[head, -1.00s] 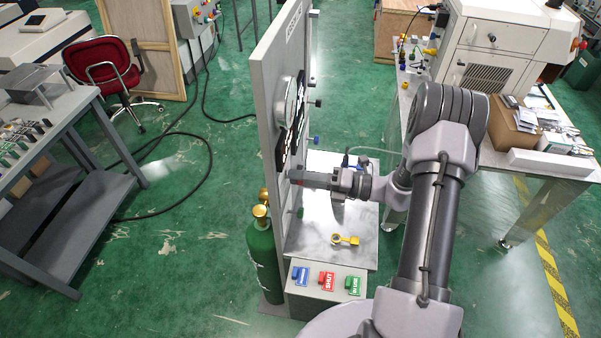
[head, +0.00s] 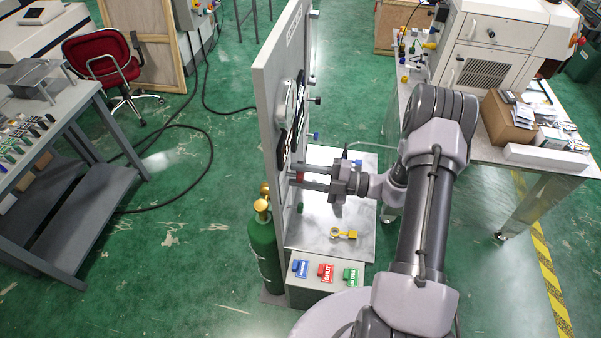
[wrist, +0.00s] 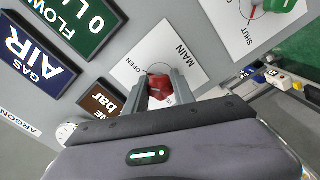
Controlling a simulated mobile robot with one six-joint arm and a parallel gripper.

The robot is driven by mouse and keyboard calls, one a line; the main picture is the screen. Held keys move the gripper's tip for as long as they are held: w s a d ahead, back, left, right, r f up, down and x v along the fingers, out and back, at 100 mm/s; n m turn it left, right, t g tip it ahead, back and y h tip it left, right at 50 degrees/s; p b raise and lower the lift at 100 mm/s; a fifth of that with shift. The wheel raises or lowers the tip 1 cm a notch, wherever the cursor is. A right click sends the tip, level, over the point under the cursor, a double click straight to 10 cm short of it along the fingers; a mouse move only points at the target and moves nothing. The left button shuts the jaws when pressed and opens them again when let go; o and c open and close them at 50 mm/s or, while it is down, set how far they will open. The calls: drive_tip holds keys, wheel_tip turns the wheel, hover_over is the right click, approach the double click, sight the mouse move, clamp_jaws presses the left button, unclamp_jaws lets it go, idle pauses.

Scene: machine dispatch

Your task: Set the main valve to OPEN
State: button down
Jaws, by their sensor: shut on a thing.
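The main valve's red handle (wrist: 159,86) sits on a white plate (wrist: 185,52) marked MAIN and OPEN, on the grey panel (head: 270,75). My gripper (wrist: 160,80) is shut on the red handle, one finger on each side of it. In the head view my gripper (head: 297,176) reaches the panel from the right, its fingers one above the other, with red showing between them. The OPEN mark lies left of the handle in the wrist view. The fingers and gripper body hide part of the plate, and I cannot tell exactly where the handle points.
A second white plate (wrist: 235,22) with a green handle (wrist: 280,5) is beside the main plate. Blue, red and green tags lie on the box (head: 325,283) below. A yellow piece (head: 343,234) lies on the metal shelf (head: 318,246). A green cylinder (head: 265,245) stands left of the panel.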

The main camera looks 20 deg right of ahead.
drive_tip(key=shift+m, duration=0.7)
drive_tip(key=c, duration=1.1)
unclamp_jaws()
drive_tip(key=shift+o, duration=0.2)
drive_tip(key=b+v, duration=0.2)
drive_tip(key=v, duration=1.5)
drive_tip(key=shift+s+d, duration=0.15)
drive_tip(key=shift+d, duration=0.05)
